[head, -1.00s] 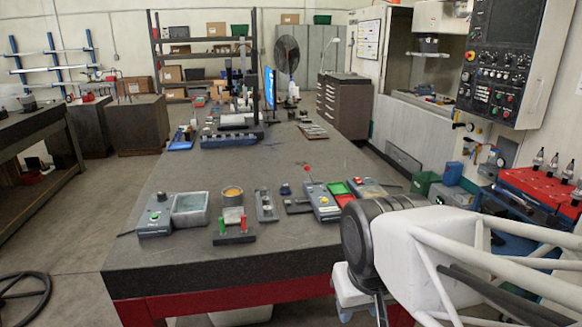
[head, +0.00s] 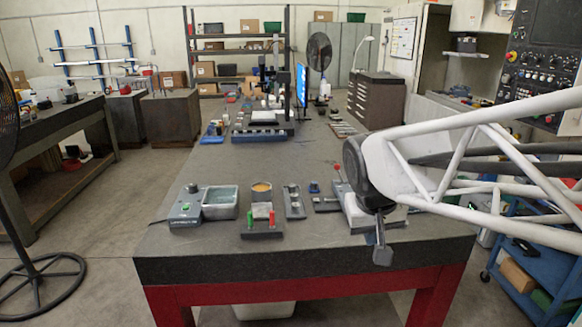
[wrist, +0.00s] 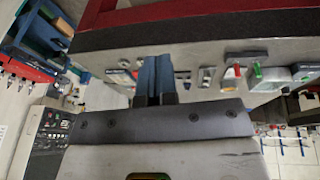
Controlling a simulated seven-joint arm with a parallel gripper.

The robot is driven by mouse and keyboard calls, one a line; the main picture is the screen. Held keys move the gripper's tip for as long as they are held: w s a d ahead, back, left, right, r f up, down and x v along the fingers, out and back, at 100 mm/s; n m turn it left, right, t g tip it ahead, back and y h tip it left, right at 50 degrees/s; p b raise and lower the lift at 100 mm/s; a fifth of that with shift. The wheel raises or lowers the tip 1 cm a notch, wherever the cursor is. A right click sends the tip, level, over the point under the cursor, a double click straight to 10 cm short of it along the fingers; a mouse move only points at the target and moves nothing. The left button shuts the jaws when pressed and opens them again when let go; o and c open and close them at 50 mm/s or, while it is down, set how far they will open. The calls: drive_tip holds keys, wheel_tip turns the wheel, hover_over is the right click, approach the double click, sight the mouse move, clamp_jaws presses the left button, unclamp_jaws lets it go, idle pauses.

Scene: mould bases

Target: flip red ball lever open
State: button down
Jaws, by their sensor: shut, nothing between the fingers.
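The red ball lever (head: 338,171) shows in the head view as a small red ball on a thin dark stem. It leans up and left beside my arm's wrist, and my arm hides its base. My gripper (head: 382,256) hangs at the table's front edge, nearer the camera than the lever and to its right. In the wrist view my gripper's blue-grey fingers (wrist: 154,75) are together, with nothing seen between them. I cannot pick out the red ball for sure in the wrist view.
Left of the lever on the table (head: 205,250) stand a small switch plate (head: 294,203), a fixture with red and green handles (head: 262,222), and a control box with a grey tray (head: 221,203). The table's middle is mostly clear behind them.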

drive_tip(key=w+a+f+t+h, duration=0.1)
drive_tip(key=w+f, duration=0.1)
drive_tip(key=w, duration=2.2)
drive_tip(key=w+a+f+t+h, duration=0.2)
drive_tip(key=w, duration=2.3)
drive_tip(key=shift+w+a+f+n+h, duration=0.2)
drive_tip(key=shift+a+f+n+h, duration=0.1)
drive_tip(key=shift+f+n, duration=0.1)
drive_tip(key=shift+w+d+f, duration=0.1)
drive_tip(key=shift+f, duration=0.05)
drive_tip(key=w+d+f, duration=0.5)
drive_tip(key=d+f, duration=0.1)
drive_tip(key=d, duration=0.1)
drive_tip(key=shift+w+d+f, duration=0.2)
drive_tip(key=shift+d+f, duration=0.15)
drive_tip(key=shift+d, duration=0.05)
